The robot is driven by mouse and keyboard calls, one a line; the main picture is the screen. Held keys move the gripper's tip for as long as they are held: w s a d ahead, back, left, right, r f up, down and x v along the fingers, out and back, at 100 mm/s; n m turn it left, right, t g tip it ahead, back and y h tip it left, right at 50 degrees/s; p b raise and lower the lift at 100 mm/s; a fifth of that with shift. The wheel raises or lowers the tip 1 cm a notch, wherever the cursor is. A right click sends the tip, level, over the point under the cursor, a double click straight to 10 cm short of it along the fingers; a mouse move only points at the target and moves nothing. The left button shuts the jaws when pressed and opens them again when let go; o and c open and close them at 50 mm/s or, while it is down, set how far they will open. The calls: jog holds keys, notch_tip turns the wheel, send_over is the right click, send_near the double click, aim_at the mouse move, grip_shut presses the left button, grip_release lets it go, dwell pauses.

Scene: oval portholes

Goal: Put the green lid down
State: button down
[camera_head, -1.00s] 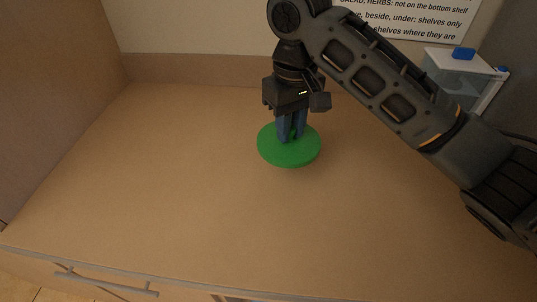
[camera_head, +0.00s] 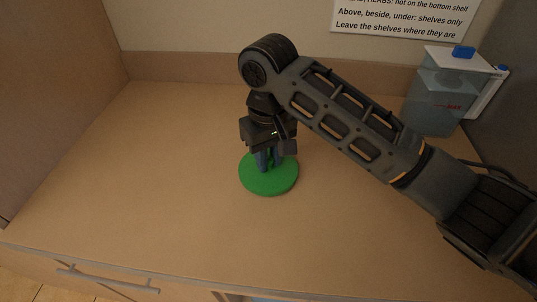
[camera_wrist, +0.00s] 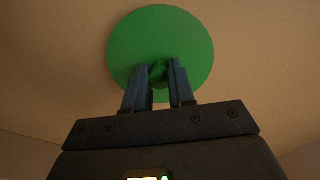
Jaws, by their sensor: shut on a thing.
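The green lid (camera_head: 268,184) is a flat round disc over the middle of the wooden counter in the head view. My gripper (camera_head: 266,168) points down from above and is shut on the lid's small central knob. In the wrist view the lid (camera_wrist: 140,42) lies flat beyond the fingertips. The two blue fingers (camera_wrist: 160,75) close around the green knob, which is partly hidden between them. I cannot tell whether the lid's underside touches the counter or is slightly above it.
A clear container with a blue cap (camera_head: 440,92) stands at the back right, near my arm. A printed sign (camera_head: 405,22) hangs on the back wall. The counter (camera_head: 130,190) is bare to the left and in front. Its front edge has drawers below.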

jog(key=shift+f, duration=0.15)
jog(key=c, duration=0.9)
grip_release()
jog(key=shift+c, duration=0.2)
